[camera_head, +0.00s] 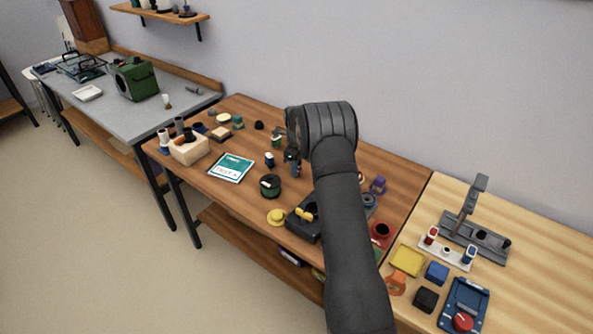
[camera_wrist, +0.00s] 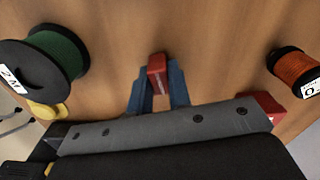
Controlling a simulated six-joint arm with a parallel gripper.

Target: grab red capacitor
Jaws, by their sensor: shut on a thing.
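The red capacitor (camera_wrist: 157,68) is a small red block with pale marking on its side. In the wrist view it sits between the two blue fingers of my gripper (camera_wrist: 157,88), which are shut on it. In the head view my gripper (camera_head: 293,163) points down over the middle of the brown wooden table, and the capacitor is too small there to make out surely. The wrist view does not clearly show whether the capacitor touches the table.
A spool with green winding (camera_wrist: 62,55) lies left in the wrist view, an orange spool (camera_wrist: 295,68) right. Another red thing (camera_wrist: 264,105) is partly hidden by my gripper body. A teal-and-white card (camera_head: 232,168) and a wooden block holder (camera_head: 188,150) lie further left.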

